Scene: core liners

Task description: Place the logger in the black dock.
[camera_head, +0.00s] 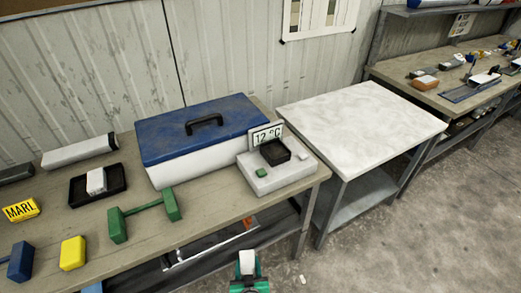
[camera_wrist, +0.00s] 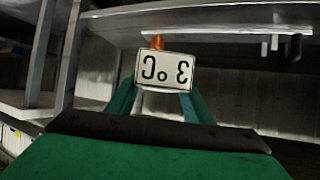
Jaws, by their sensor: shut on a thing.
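My gripper (camera_head: 249,277) is at the bottom of the head view, in front of the bench and below its top. It is shut on the logger (camera_head: 247,262), a small white piece. In the wrist view the logger (camera_wrist: 165,72) shows a pale face reading "3 °C" upside down, between the green fingers. A black square dock (camera_head: 275,152) sits on a light grey base at the bench's right end, with a "12 °C" sign behind it. A black tray (camera_head: 120,180) with a white block in it lies farther left.
A blue-lidded cool box (camera_head: 205,130) stands left of the grey base. A green dumbbell-shaped piece (camera_head: 145,213), a yellow block (camera_head: 73,253) and a blue block (camera_head: 20,262) lie near the front edge. A bare white-topped table (camera_head: 360,115) stands to the right.

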